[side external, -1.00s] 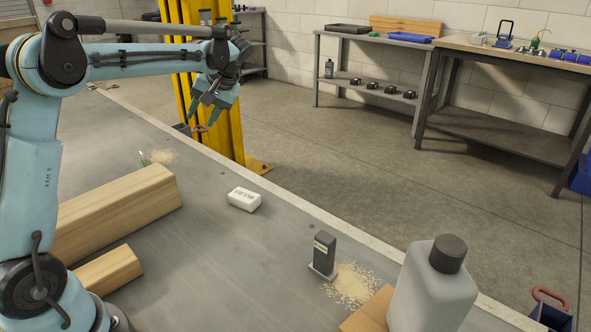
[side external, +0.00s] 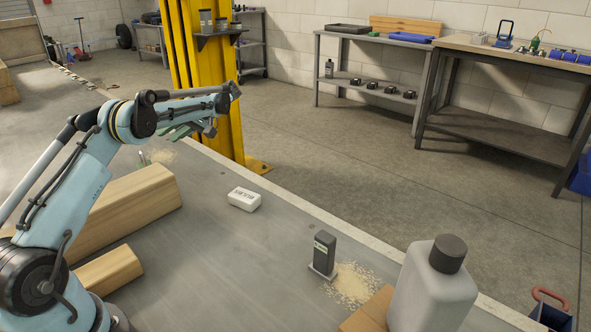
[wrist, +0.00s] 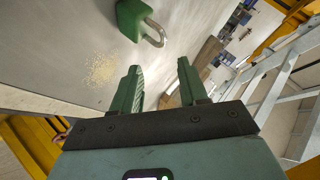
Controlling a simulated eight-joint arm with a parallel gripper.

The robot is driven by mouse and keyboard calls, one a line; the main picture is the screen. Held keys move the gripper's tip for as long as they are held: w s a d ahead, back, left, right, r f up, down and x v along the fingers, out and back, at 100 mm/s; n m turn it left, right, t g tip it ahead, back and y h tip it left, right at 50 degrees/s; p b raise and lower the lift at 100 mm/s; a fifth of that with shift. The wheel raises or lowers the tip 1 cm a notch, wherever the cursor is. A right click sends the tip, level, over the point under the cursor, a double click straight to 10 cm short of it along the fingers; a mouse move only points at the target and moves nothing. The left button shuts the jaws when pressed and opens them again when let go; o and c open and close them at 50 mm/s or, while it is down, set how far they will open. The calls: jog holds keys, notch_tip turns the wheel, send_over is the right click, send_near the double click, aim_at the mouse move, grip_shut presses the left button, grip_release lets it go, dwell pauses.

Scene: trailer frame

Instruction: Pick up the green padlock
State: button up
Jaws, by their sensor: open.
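The green padlock (wrist: 130,20) lies on the grey deck at the top of the wrist view, with its metal shackle pointing right. In the side external view only a small part of the padlock (side external: 143,159) shows behind the timber. My gripper (wrist: 158,68) is open and empty, its two green fingers apart. The padlock is beyond the fingertips, not between them. In the side external view my gripper (side external: 180,132) is above the deck near the padlock.
A pale sawdust patch (wrist: 102,70) lies beside the padlock. A long timber block (side external: 115,212) lies in front of it. A white box (side external: 244,199), a dark upright block (side external: 323,254) and a grey bottle (side external: 432,290) stand farther right. A yellow column (side external: 205,80) rises behind.

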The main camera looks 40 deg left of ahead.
aim_at(145, 165)
jog(key=x, duration=0.9)
jog(key=shift+s+r, duration=0.15)
grip_shut()
dwell(1.2)
